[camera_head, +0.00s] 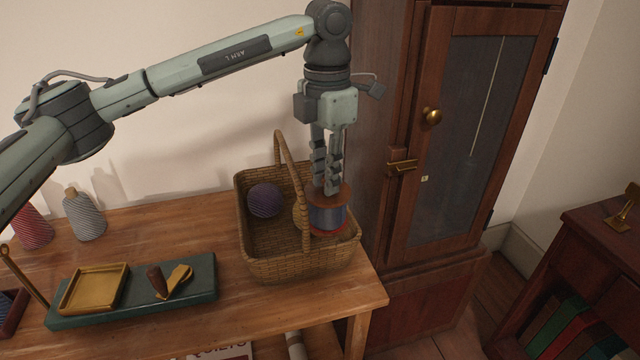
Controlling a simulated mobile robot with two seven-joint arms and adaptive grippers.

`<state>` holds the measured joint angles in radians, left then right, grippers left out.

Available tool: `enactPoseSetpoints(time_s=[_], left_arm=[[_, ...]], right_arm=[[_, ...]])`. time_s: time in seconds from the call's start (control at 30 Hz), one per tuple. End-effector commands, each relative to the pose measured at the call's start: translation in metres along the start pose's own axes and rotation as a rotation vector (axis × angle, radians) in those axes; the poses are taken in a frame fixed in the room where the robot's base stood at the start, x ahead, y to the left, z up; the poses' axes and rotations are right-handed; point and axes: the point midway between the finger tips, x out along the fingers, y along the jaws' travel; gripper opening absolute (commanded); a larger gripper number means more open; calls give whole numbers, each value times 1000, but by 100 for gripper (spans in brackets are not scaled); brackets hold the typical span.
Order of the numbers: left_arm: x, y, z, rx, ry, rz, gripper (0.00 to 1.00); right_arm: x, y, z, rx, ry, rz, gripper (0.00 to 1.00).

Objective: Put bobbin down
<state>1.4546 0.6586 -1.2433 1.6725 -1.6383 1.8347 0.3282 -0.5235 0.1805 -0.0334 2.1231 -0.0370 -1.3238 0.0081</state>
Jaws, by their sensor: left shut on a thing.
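The bobbin (328,216) has reddish-brown end discs and a dark blue winding. My left gripper (327,190) points straight down and is shut on the bobbin's top. The bobbin is upright, over or inside the right part of a wicker basket (290,268), to the right of its arched handle. I cannot tell whether the bobbin touches the basket's bottom. A purple yarn ball (265,200) lies in the basket's left part. A yellowish thing (299,213) shows partly behind the handle. My right gripper is not in view.
The basket stands near the right end of a wooden table (190,231). A green board (202,279) with a brass tray (94,288) lies at the front left. Thread cones (84,217) stand at the far left. A wooden cabinet (404,222) rises close at the right.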

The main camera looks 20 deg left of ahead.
Motion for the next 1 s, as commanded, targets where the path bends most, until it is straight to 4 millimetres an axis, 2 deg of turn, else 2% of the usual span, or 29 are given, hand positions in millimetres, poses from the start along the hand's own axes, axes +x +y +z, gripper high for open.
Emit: enactPoseSetpoints(time_s=[0.17,0.3,0.4,0.7,0.9,0.93,1.0], left_arm=[[-1,15,-2,-3,0,0,0],[24,13,-3,1,2,-2,0],[35,13,-2,0,0,-2,0],[37,13,-2,0,-2,-1,0],[40,13,-2,0,-1,-1,0],[40,13,-2,0,-1,-1,22],[39,13,-2,0,-1,-1,31]], right_arm=[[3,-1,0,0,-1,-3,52],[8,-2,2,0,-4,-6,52],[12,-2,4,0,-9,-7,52],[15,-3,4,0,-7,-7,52],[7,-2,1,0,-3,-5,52],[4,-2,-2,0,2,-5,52],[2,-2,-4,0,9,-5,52]])
